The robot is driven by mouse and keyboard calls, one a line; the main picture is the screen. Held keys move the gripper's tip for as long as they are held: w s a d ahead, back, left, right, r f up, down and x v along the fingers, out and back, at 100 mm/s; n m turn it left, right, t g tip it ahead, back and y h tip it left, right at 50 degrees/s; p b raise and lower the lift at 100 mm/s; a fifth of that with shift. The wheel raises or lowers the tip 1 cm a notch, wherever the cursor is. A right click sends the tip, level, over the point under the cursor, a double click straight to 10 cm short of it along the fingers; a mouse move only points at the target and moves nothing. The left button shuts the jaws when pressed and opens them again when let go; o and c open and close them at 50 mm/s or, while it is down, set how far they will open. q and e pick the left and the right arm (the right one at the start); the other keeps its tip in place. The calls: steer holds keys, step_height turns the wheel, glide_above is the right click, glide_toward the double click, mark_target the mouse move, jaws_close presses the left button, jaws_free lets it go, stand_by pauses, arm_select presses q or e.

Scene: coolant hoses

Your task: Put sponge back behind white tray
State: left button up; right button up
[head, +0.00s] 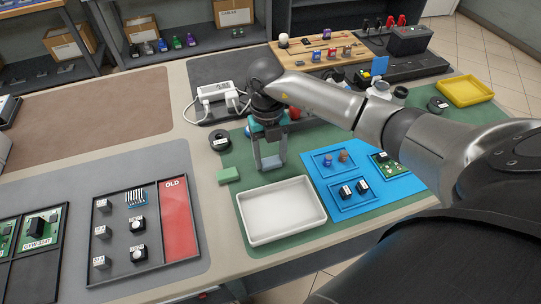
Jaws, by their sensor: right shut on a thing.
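The white tray (281,211) lies on the green mat, empty. A small green block that looks like the sponge (228,174) lies flat on the mat, just beyond the tray's far left corner. My right gripper (270,163) points down just beyond the tray's far edge, to the right of the green block and apart from it. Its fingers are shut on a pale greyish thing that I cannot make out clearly. My left gripper is not in view.
A blue tray (400,184) with small parts sits right of the white tray. A black tape roll (219,139) and a white power strip (215,91) lie further back. A black tray with a red "OLD" strip (178,219) is at left. My right arm crosses over the right side.

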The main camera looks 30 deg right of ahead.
steer(key=shift+f, duration=0.15)
steer(key=o, duration=1.2)
steer(key=r, duration=0.4)
steer(key=w+r+p, duration=0.1)
steer(key=r, duration=0.3)
steer(key=r+p, duration=0.1)
steer(key=r, duration=0.3)
steer(key=shift+w+d+r, duration=0.2)
steer(key=shift+w, duration=0.05)
